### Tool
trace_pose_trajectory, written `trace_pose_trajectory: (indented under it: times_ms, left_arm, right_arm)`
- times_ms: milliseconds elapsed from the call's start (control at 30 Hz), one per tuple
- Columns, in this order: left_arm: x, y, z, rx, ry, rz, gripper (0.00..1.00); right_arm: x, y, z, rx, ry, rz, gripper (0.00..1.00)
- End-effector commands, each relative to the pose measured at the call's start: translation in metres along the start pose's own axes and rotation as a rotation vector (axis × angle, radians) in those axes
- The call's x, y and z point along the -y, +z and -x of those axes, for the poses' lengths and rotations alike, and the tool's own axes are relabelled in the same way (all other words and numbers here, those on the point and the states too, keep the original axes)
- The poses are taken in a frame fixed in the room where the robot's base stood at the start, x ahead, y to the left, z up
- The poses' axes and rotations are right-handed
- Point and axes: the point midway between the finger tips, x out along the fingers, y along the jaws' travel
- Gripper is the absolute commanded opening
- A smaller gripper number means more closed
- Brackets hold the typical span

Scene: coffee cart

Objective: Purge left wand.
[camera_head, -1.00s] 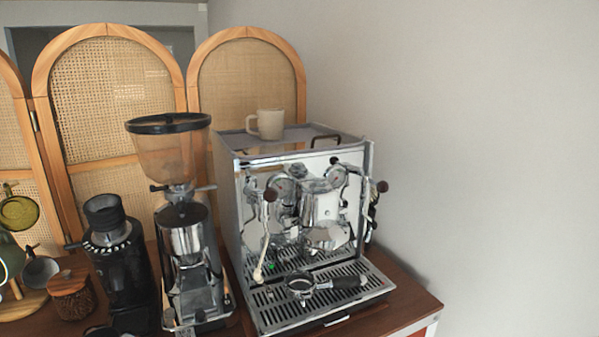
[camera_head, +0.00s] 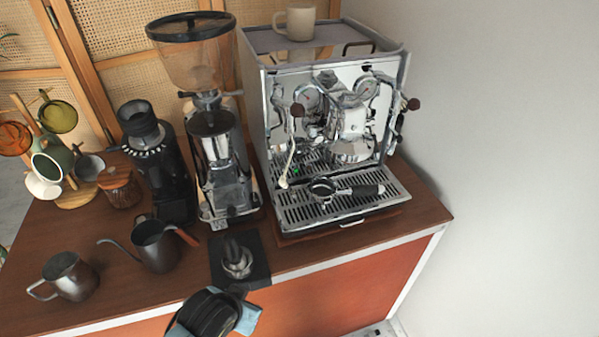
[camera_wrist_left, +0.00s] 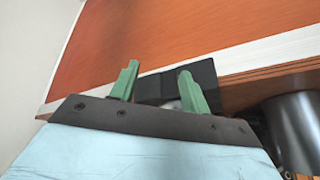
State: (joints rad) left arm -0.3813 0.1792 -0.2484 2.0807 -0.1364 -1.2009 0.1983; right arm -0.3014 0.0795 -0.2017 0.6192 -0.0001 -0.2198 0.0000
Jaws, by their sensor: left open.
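The espresso machine (camera_head: 330,125) stands at the back right of the cart. Its left wand (camera_head: 287,165) hangs down on the left side of the front, with a pale tip over the drip tray (camera_head: 350,208). A dark round knob (camera_head: 297,110) sits above that wand. My left gripper, in the left wrist view (camera_wrist_left: 157,70), is open with two green fingers and nothing between them. It is by the cart's front edge near the black mat, well apart from the wand. In the head view only my blue and black wrist shows at the bottom. My right gripper is out of view.
A portafilter (camera_head: 345,190) lies on the drip tray. A tamper (camera_head: 237,262) stands on a black mat (camera_head: 258,277). A grinder (camera_head: 215,150), a dark kettle (camera_head: 156,247) and a metal pitcher (camera_head: 72,277) stand to the left. A cup (camera_head: 297,20) sits on the machine.

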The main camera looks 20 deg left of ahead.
Motion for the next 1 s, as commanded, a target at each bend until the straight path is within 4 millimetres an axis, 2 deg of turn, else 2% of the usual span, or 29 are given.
trace_pose_trajectory:
  times_ms: [33,267,333,367,400,567,700,833,1000]
  left_arm:
    - [0.002,-0.011,0.018,-0.018,-0.003,0.007,0.46]
    - [0.01,-0.048,0.088,-0.088,-0.019,0.045,0.46]
    - [0.013,-0.067,0.114,-0.141,-0.03,0.066,0.46]
    - [0.015,-0.081,0.127,-0.185,-0.04,0.08,0.46]
    - [0.017,-0.103,0.141,-0.263,-0.054,0.103,0.46]
    - [0.014,-0.172,0.174,-0.538,-0.074,0.178,0.46]
    - [0.007,-0.222,0.21,-0.778,-0.05,0.225,0.46]
    - [-0.001,-0.254,0.243,-0.961,-0.002,0.249,0.46]
    - [-0.007,-0.269,0.263,-1.066,0.038,0.262,0.46]
  right_arm:
    - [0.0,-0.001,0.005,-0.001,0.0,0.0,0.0]
    - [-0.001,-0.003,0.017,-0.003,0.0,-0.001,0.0]
    - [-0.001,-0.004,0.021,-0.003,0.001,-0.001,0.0]
    - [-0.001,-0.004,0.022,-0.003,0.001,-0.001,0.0]
    - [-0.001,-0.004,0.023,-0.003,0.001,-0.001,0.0]
    - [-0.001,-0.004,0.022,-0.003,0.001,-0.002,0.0]
    - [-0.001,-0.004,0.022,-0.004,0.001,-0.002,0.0]
    - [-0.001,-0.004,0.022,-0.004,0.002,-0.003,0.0]
    - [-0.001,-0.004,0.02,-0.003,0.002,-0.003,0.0]
